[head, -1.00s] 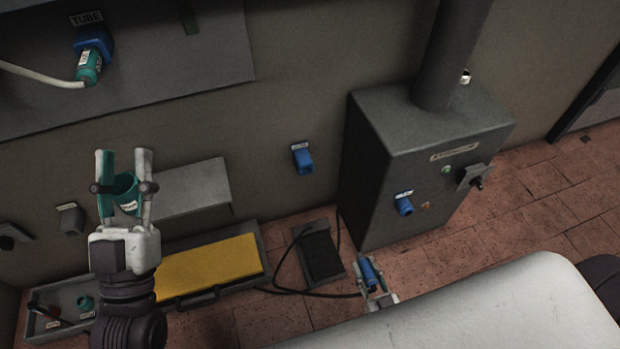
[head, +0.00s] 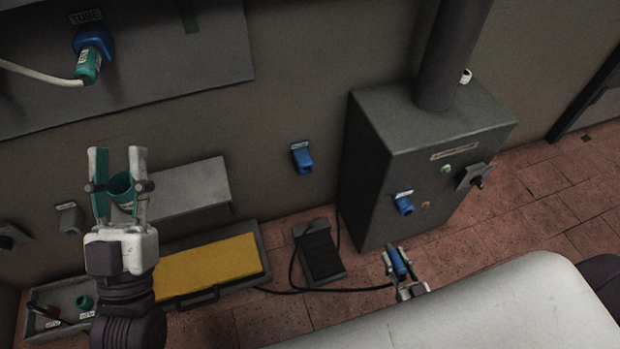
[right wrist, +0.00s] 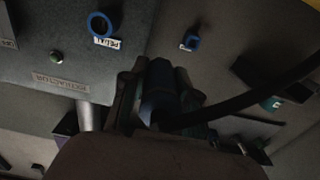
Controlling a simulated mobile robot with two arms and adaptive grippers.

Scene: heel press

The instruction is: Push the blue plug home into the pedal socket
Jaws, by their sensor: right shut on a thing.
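The blue plug (head: 398,264) is between the fingers of my right gripper (head: 394,256), which is shut on it. It also shows, dark, in the right wrist view (right wrist: 160,84), with its black cable leading off right. The pedal socket (head: 403,205) is a blue socket on the grey machine's front, its opening a blue ring in the right wrist view (right wrist: 102,25) beside a white label. The plug is apart from it, lower in the head view. My left gripper (head: 118,155) is open, fingers apart, at the left; a teal ring-shaped thing (head: 121,188) shows between its fingers.
The grey machine (head: 385,180) stands at the right. Another blue socket (head: 303,159) is on the wall. The black foot pedal (head: 320,256) lies on the floor, its cable running toward the plug. A tray with a yellow pad (head: 209,267) is left of the pedal.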

